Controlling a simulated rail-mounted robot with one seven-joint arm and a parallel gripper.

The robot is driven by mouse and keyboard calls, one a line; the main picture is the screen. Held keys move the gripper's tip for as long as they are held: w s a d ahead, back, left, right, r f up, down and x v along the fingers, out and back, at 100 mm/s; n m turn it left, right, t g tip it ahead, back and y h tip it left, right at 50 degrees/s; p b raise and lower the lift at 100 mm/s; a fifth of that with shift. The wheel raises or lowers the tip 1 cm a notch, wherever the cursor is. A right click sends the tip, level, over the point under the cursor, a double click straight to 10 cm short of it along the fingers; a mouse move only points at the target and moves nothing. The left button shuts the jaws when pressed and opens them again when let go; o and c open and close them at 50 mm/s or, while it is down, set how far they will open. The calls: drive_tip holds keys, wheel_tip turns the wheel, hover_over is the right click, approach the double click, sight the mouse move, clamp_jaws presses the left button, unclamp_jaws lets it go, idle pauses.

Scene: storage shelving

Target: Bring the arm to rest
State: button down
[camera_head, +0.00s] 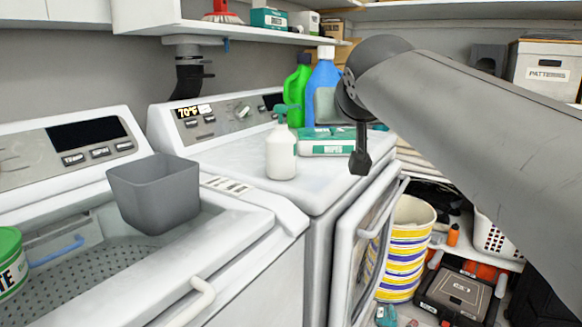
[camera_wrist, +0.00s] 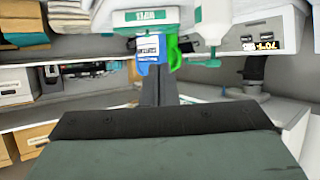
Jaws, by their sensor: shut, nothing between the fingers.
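My gripper (camera_head: 360,165) is shut and empty. In the head view it hangs from the end of my grey arm, which reaches in from the right. Its tips appear in front of the right-hand machine's top edge, just right of the wipes pack (camera_head: 326,146); I cannot tell the exact gap. In the wrist view the closed fingers (camera_wrist: 158,82) show as a dark narrow shape, with the blue bottle (camera_wrist: 150,55) and green bottle (camera_wrist: 173,52) beyond them. That view appears upside down.
A white spray bottle (camera_head: 281,150) stands on the right-hand machine (camera_head: 235,165). A grey bin (camera_head: 155,195) sits over the open left machine. A striped bucket (camera_head: 405,245), a toolbox (camera_head: 455,293) and a white basket (camera_head: 492,238) lie low at right. A shelf (camera_head: 250,32) runs above.

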drive_tip(key=s+d+f+g+p, duration=0.2)
drive_tip(key=s+f+g+p, duration=0.4)
drive_tip(key=s+p, duration=0.6)
drive_tip(key=s+d+f+g+p, duration=0.3)
drive_tip(key=s+f+g+p, duration=0.3)
drive_tip(key=s+f+p, duration=0.3)
drive_tip(key=s+p, duration=0.4)
drive_tip(key=shift+g+p, duration=0.35)
drive_tip(key=shift+g, duration=0.05)
